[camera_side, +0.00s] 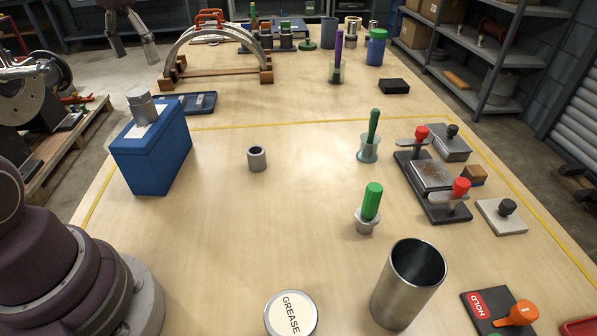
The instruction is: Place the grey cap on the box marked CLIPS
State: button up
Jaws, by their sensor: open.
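A blue box (152,152) stands at the left of the table. On its top is a white label (138,131), and no lettering on it can be read from here. A grey stepped cap (142,107) stands upright on the box top, over part of the label. The word CLIPS cannot be read anywhere in view. My gripper (136,57) is at the top left, above and behind the box. Its two fingers point down, apart, with nothing seen between them. It is clear of the cap.
A short grey hollow cylinder (257,158) stands mid-table. A GREASE tin (290,313) and a steel cup (405,290) are in front. The centre is mostly clear.

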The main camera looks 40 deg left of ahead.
jog(key=d+r+m+t, duration=0.1)
jog(key=d+r+t, duration=0.1)
jog(key=d, duration=0.7)
jog(key=s+d+f+m+t, duration=0.1)
jog(key=s+d+f+t, duration=0.2)
jog(key=s+d, duration=0.5)
jog(key=shift+d+f+m, duration=0.3)
jog(key=shift+d+f, duration=0.25)
jog(key=shift+d, duration=0.35)
